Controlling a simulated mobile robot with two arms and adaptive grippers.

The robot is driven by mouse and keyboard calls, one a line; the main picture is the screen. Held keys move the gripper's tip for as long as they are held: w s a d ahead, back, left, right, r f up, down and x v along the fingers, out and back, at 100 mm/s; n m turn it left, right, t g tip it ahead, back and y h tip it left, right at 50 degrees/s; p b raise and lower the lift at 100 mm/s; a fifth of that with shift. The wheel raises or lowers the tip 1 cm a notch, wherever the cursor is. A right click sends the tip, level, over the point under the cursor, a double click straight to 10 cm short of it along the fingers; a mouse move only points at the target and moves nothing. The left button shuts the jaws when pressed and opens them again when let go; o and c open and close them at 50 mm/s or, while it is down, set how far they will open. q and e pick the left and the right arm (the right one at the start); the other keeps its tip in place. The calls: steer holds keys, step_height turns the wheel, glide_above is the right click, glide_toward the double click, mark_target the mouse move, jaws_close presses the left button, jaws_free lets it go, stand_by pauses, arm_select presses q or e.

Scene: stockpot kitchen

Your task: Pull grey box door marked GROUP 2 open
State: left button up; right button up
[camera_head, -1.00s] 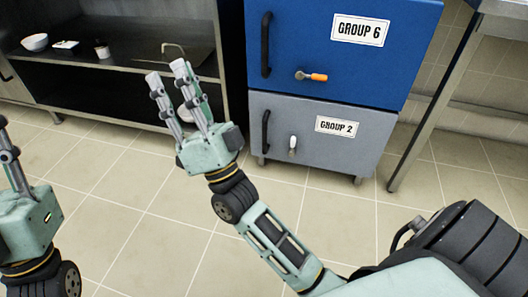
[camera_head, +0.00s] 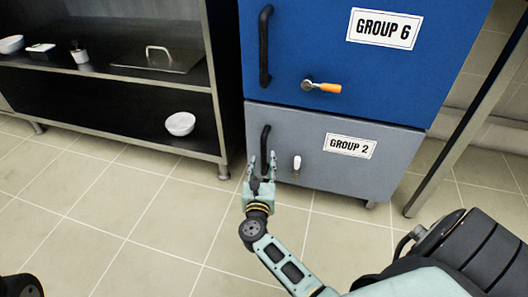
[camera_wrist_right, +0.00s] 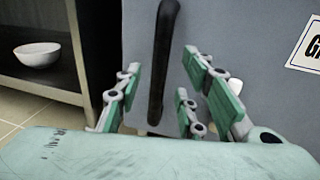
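The grey box door (camera_head: 315,139) marked GROUP 2 is closed, below the blue box. Its label (camera_head: 350,146) is at the right, and a black vertical handle (camera_head: 265,149) is at its left edge. My right gripper (camera_head: 262,168) is open in front of the lower handle. In the right wrist view the black handle (camera_wrist_right: 160,65) stands between the open fingers (camera_wrist_right: 162,95), and I cannot tell whether they touch it. A white-gripped latch (camera_head: 297,163) is on the grey door, right of the gripper. My left gripper is not in view.
The blue box (camera_head: 330,60) marked GROUP 6 has a black handle and an orange-gripped latch (camera_head: 322,87). A dark shelf unit (camera_head: 110,85) with bowls and a tray stands at left. A metal table leg (camera_head: 465,120) is at right. The tiled floor in front is clear.

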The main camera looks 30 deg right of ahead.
mark_target(263, 156)
steer(key=b+x, duration=0.1)
steer(key=x, duration=0.4)
jaws_close()
stand_by(0.3)
